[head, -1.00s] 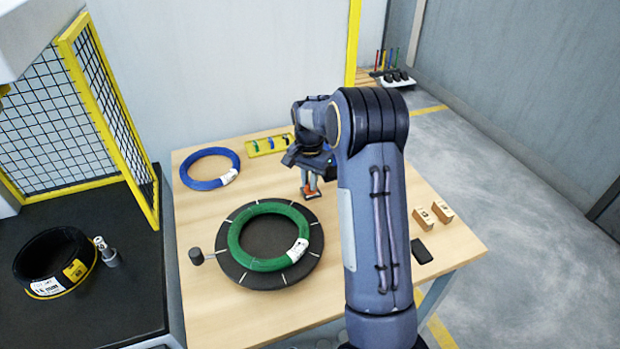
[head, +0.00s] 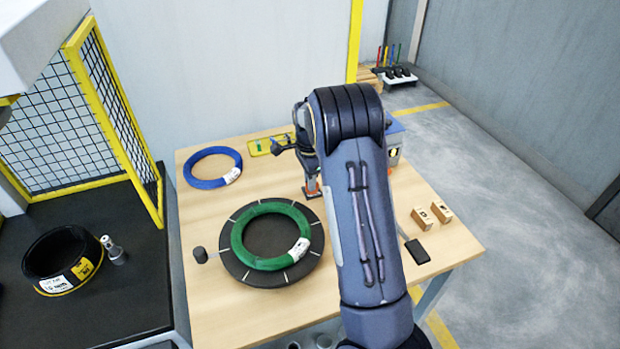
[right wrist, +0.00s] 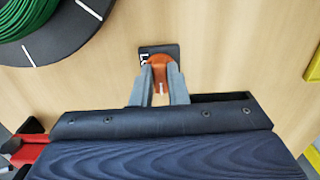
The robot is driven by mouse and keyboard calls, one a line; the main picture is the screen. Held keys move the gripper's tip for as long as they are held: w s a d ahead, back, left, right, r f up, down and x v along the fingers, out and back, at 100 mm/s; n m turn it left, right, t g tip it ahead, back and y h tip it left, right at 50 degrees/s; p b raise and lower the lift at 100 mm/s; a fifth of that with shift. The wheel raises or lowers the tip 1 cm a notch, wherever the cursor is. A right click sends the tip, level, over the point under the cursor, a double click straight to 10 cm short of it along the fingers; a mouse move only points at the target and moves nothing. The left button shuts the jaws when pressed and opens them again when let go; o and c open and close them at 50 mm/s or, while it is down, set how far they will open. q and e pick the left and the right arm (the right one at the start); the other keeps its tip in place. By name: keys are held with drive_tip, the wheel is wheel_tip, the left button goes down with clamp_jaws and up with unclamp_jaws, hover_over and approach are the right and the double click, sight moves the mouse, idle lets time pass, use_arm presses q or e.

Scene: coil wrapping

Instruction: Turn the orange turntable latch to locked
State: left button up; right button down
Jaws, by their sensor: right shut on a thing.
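The orange latch (right wrist: 162,72) sits on a small dark plate (right wrist: 172,50) on the wooden table, beside the black turntable (head: 240,275). White lettering on the plate is partly covered, so I cannot read the latch's setting. My right gripper (right wrist: 160,98) is shut on the orange latch, a grey finger on each side of it. In the head view the latch (head: 312,190) shows small, beyond the turntable's far right rim, partly behind my right arm. A green coil (head: 238,238) lies flat on the turntable. My left gripper is not in view.
A blue coil (head: 213,182) and a yellow tray (head: 262,146) lie at the back of the table. Two small boxes (head: 422,216) and a black flat object (head: 416,252) lie at the right. A black coil (head: 62,262) sits on the dark bench at left.

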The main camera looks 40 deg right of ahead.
drive_tip(key=shift+r, duration=0.1)
idle(0.4)
drive_tip(key=c, duration=1.4)
unclamp_jaws()
drive_tip(key=shift+c, duration=0.2)
wheel_tip(320, 180, up, 8)
drive_tip(key=shift+f+b, duration=0.25)
drive_tip(key=shift+b, duration=0.05)
drive_tip(key=shift+r, duration=0.1)
